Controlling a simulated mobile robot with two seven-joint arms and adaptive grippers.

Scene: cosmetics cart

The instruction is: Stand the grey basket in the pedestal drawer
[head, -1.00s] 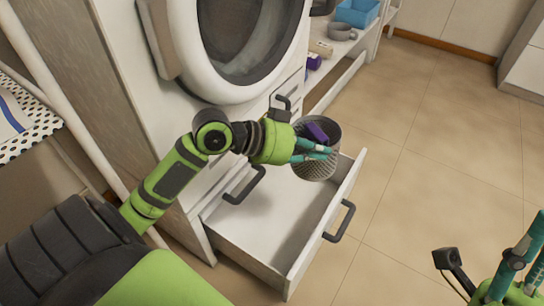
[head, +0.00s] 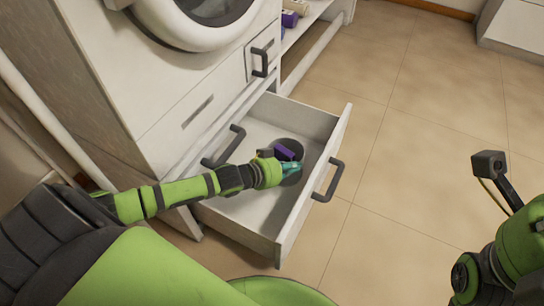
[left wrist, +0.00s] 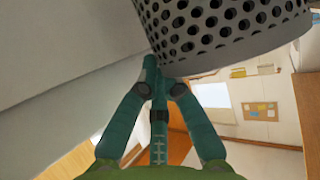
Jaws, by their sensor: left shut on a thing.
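The grey basket (head: 294,145) is within the open pedestal drawer (head: 316,123), near its far right end; a purple item (head: 284,153) shows in it. My left gripper (head: 289,168) reaches over the drawer and is shut on the basket's wall. In the left wrist view the basket's perforated side (left wrist: 228,28) is above the closed teal fingers (left wrist: 154,75). Whether the basket's bottom touches the drawer floor is hidden. My right arm shows at the lower right, but its fingers are out of view.
The drawer's front panel with its dark handle (head: 328,180) stands out over the tiled floor (head: 400,190). A washer (head: 205,20) is above the drawer. A shelf unit (head: 322,45) with small items is behind. The drawer's near part is bare.

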